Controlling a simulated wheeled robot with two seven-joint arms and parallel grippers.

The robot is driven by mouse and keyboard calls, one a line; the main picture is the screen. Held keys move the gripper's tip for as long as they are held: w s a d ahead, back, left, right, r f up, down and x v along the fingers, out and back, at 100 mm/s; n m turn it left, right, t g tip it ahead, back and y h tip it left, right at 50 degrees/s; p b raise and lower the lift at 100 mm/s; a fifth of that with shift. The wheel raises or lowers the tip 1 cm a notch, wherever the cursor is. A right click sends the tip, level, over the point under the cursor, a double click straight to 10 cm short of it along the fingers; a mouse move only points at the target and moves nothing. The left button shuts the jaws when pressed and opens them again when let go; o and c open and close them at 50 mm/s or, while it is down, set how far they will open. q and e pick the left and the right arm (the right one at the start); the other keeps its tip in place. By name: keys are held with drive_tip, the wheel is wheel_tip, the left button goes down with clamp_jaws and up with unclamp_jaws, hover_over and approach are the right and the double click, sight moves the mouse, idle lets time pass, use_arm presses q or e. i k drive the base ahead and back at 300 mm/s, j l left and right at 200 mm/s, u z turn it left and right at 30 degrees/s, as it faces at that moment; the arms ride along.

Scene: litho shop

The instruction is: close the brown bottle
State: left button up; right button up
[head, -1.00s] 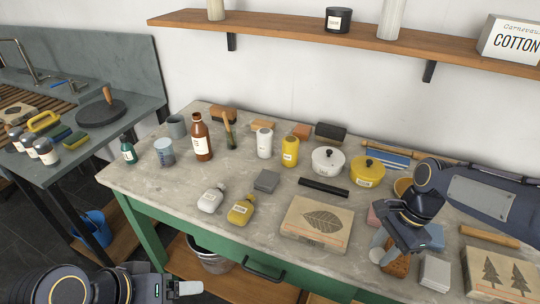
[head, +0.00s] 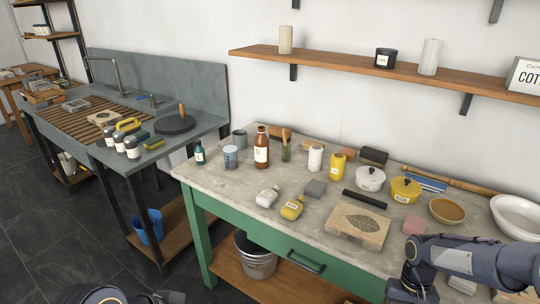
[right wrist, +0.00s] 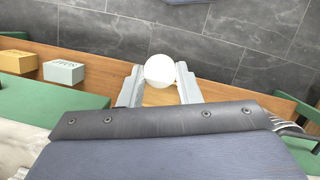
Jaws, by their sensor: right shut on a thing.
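The brown bottle (head: 261,150) stands upright at the back left of the stone-topped table (head: 228,188), with a white label. Its neck is brown to the top, and I cannot make out a distinct cap at this size. My right gripper (right wrist: 159,88) is shut on a small round white thing (right wrist: 160,70), seen from one end between the pale fingertips. In the head view the right arm reaches the table's front right, its fingers cut off by the bottom edge. Only a dark part of my left gripper shows at the bottom left; its fingers are hidden.
Near the bottle stand a grey cup (head: 239,139), a glass beaker (head: 231,160), a small green bottle (head: 199,155) and a brush jar (head: 286,152). A metal bucket (head: 256,260) stands below.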

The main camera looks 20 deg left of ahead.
sight(262, 144)
drive_tip(key=i+j+z, duration=0.15)
drive_tip(key=j, duration=0.25)
drive_tip(key=i+j+z, duration=0.1)
drive_tip(key=j, duration=0.35)
drive_tip(key=i+j+z, duration=0.15)
drive_tip(key=j, duration=0.25)
drive_tip(key=j+z, duration=0.15)
drive_tip(key=j, duration=0.3)
